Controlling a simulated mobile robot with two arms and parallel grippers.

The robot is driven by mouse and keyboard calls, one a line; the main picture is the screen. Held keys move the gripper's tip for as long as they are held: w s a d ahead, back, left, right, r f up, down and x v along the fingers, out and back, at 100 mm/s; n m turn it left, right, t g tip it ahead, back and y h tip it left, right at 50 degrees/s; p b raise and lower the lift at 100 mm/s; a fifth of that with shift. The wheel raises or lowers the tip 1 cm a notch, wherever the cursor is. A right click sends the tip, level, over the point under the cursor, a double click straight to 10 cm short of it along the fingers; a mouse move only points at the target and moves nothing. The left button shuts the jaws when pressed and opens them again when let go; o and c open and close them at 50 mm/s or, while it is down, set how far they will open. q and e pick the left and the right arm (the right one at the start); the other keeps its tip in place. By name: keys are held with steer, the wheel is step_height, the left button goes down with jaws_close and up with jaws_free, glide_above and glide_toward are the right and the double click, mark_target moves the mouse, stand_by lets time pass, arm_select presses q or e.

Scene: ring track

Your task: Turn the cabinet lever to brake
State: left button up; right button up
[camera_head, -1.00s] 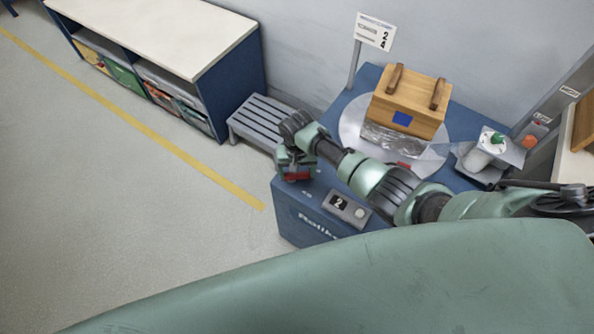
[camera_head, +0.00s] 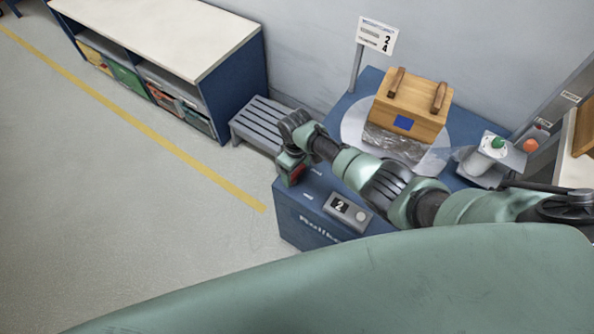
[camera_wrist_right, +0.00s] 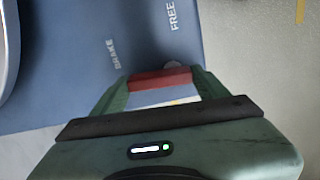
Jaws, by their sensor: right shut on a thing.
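The blue cabinet (camera_head: 325,222) stands in the middle of the head view, with a small display reading 2 on its top. Its red lever handle (camera_head: 296,172) is at the cabinet's left end, partly hidden by my right gripper (camera_head: 290,166). In the right wrist view the red handle (camera_wrist_right: 160,78) lies across between the fingertips of my right gripper (camera_wrist_right: 160,84), which is shut on it. The labels BRAKE (camera_wrist_right: 113,53) and FREE (camera_wrist_right: 172,15) lie beyond the handle on the blue top. My left gripper is not in view.
A wooden box (camera_head: 408,108) stands on a round, pale plate (camera_head: 354,122) on the cabinet. A grey slatted step (camera_head: 262,122) is beside the cabinet. A white dispenser with a green top (camera_head: 490,155) stands at the right. The floor at the left is open.

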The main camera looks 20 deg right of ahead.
mark_target(296, 173)
steer(key=shift+n, duration=0.6)
steer(key=o, duration=1.4)
step_height(296, 173, up, 8)
steer(key=shift+f+p, duration=0.1)
steer(key=shift+p, duration=0.5)
